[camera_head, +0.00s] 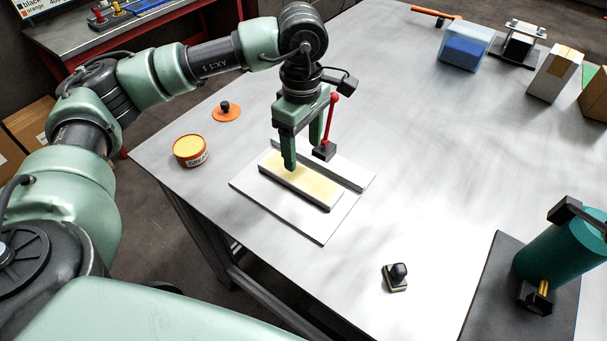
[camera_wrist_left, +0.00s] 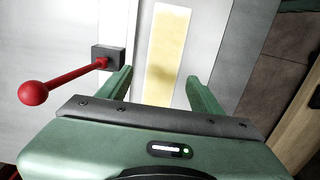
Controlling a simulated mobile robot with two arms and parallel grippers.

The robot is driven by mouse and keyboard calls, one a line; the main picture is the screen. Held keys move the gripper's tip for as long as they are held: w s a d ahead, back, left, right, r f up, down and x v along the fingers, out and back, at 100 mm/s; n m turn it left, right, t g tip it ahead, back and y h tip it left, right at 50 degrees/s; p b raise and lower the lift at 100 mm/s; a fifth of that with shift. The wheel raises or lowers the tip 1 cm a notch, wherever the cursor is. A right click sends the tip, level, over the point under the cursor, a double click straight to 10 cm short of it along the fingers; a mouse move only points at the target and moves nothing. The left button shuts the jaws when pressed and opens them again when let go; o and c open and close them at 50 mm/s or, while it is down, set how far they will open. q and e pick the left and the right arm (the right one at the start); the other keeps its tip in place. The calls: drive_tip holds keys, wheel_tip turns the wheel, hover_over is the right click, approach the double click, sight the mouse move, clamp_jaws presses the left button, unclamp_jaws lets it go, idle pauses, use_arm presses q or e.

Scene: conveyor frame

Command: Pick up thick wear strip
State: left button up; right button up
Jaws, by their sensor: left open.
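A pale strip with a yellowish patch along its top (camera_head: 310,187) lies on a white sheet (camera_head: 322,232). A second, white strip (camera_head: 350,173) lies just behind it; I cannot tell for sure which is the thick wear strip. My left gripper (camera_head: 302,157) is open, pointing down over the yellow-topped strip. In the left wrist view that strip (camera_wrist_left: 168,45) shows between the two fingertips (camera_wrist_left: 159,77), with a gap on both sides. Whether the fingertips are down beside it cannot be told. My right gripper is not in view.
A red-knobbed lever on a dark block (camera_head: 325,151) stands close to the left gripper. An orange tin (camera_head: 189,151) and orange disc (camera_head: 226,112) lie left. A black-knobbed stamp (camera_head: 396,277) and a teal cylinder (camera_head: 562,248) on a dark plate are right. The table's middle is clear.

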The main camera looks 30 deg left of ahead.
sight(300, 175)
use_arm(q)
drive_tip(key=shift+s+a+f, duration=0.1)
drive_tip(key=shift+a+f, duration=0.1)
drive_tip(key=shift+f, duration=0.05)
drive_tip(key=f+p, duration=0.1)
drive_tip(key=f, duration=0.2)
drive_tip(key=f+p, duration=0.2)
drive_tip(key=f, duration=0.1)
drive_tip(key=shift+s+a+f, duration=0.1)
drive_tip(key=shift+s+f, duration=0.05)
drive_tip(key=shift+s, duration=0.05)
drive_tip(key=shift+f, duration=0.35)
drive_tip(key=c, duration=1.2)
drive_tip(key=shift+w, duration=0.1)
drive_tip(key=shift+c, duration=0.8)
drive_tip(key=shift+r, duration=0.15)
